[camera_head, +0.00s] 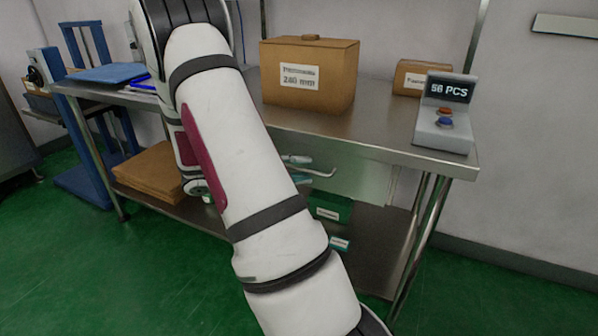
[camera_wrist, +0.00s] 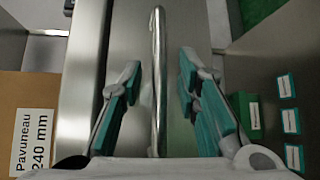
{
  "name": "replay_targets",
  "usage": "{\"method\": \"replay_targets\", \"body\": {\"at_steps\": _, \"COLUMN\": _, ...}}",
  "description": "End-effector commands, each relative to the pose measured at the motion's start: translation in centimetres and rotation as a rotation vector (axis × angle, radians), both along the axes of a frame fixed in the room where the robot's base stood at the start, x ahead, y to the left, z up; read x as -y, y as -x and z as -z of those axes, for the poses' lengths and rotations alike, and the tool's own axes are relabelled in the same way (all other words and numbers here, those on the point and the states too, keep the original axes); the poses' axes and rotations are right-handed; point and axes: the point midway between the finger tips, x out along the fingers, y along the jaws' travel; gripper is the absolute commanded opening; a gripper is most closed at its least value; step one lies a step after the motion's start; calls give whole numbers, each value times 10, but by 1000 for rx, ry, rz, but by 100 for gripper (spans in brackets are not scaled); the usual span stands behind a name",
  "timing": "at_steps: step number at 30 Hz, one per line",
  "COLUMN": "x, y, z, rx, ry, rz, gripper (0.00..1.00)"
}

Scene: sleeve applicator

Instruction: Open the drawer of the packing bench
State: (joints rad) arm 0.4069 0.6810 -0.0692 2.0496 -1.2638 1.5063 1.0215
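The packing bench (camera_head: 385,148) has a steel top, and a grey drawer front (camera_head: 358,184) sits just under it, looking shut. A bar handle (camera_head: 322,173) runs along the drawer front and is partly hidden by my arm. In the wrist view the handle (camera_wrist: 157,125) stands upright in the picture before the drawer front (camera_wrist: 130,40). My gripper (camera_wrist: 160,72) is open, with one teal-padded finger on each side of the handle. Gaps show between the fingers and the bar. In the head view my gripper (camera_head: 298,170) is mostly behind my arm, at the handle's left end.
On the bench stand a large cardboard box (camera_head: 310,75), a smaller box (camera_head: 410,78) and a counter reading 56 PCS (camera_head: 445,125). The lower shelf (camera_head: 365,255) holds flat cardboard (camera_head: 150,172) and a green bin (camera_head: 330,208). Green floor is clear in front.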

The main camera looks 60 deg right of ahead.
Motion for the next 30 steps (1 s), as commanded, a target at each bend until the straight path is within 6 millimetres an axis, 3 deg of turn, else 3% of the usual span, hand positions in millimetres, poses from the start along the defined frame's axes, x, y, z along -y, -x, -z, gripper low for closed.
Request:
{"method": "replay_targets", "body": {"at_steps": 6, "x": 0, "y": 0, "z": 0, "rx": 0, "ry": 0, "rz": 0, "gripper": 30}}
{"method": "replay_targets", "body": {"at_steps": 10, "x": 0, "y": 0, "z": 0, "rx": 0, "ry": 0, "rz": 0, "gripper": 0}}
{"method": "replay_targets", "body": {"at_steps": 22, "x": -6, "y": 0, "z": 0, "rx": -2, "ry": -1, "rz": -2, "gripper": 0}}
{"method": "replay_targets", "body": {"at_steps": 26, "x": -20, "y": 1, "z": 0, "rx": -2, "ry": 0, "rz": -3, "gripper": 0}}
{"method": "replay_targets", "body": {"at_steps": 30, "x": -46, "y": 2, "z": -1, "rx": -4, "ry": 0, "rz": -6, "gripper": 0}}
